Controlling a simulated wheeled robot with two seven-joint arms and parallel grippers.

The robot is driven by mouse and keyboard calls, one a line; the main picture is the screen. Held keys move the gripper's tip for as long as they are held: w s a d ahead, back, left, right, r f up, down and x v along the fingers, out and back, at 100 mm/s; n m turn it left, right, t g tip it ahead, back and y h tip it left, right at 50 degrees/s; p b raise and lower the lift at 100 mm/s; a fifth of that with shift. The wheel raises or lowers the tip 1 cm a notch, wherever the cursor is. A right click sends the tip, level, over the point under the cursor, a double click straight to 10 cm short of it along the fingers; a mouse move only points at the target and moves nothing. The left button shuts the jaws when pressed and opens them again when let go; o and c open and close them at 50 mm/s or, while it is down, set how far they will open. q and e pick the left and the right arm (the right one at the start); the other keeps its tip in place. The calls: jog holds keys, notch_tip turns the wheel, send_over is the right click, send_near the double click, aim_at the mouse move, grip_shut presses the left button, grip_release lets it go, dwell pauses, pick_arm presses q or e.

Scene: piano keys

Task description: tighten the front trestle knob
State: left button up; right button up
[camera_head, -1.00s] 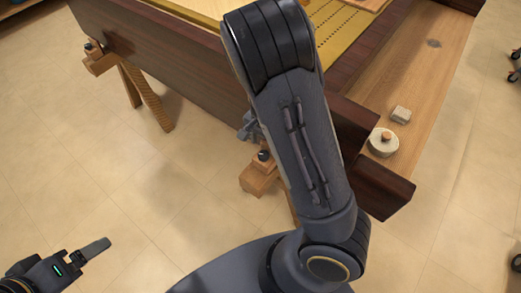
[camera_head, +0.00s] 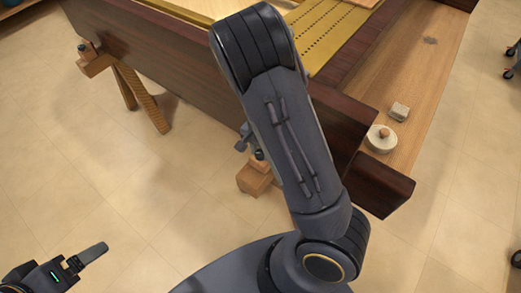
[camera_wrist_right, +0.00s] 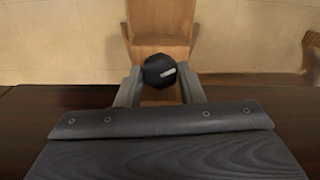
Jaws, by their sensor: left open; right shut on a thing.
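The front trestle knob (camera_wrist_right: 159,69) is black with a white mark, on a wooden trestle block (camera_wrist_right: 160,20) in the right wrist view. My right gripper (camera_wrist_right: 160,88) is shut on this knob, one grey finger on each side. In the head view my right arm hides most of that gripper; a small part of it (camera_head: 244,138) shows beside the arm. The trestle block (camera_head: 254,178) shows below it, with the knob partly visible. My left gripper (camera_head: 88,257) is open and empty at the lower left, over the floor, well away from the trestle.
A dark wooden piano case side (camera_head: 150,55) runs above the trestles. Another trestle with its own knob (camera_head: 82,48) stands at the upper left. A round pale disc (camera_head: 381,138) and a small block (camera_head: 399,111) lie on the wooden surface at right. The floor at left is clear.

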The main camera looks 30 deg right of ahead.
jog(key=shift+r+m+p, duration=0.2)
jog(key=shift+m+p, duration=0.1)
jog(key=shift+p, duration=0.15)
jog(key=shift+c, duration=0.2)
jog(key=m+p, duration=0.2)
jog(key=shift+m, duration=0.3)
jog(key=shift+f+m+p, duration=0.15)
jog(key=shift+m+p, duration=0.15)
jog(key=shift+m, duration=0.4)
jog(key=o, duration=1)
jog(key=shift+c, duration=0.2)
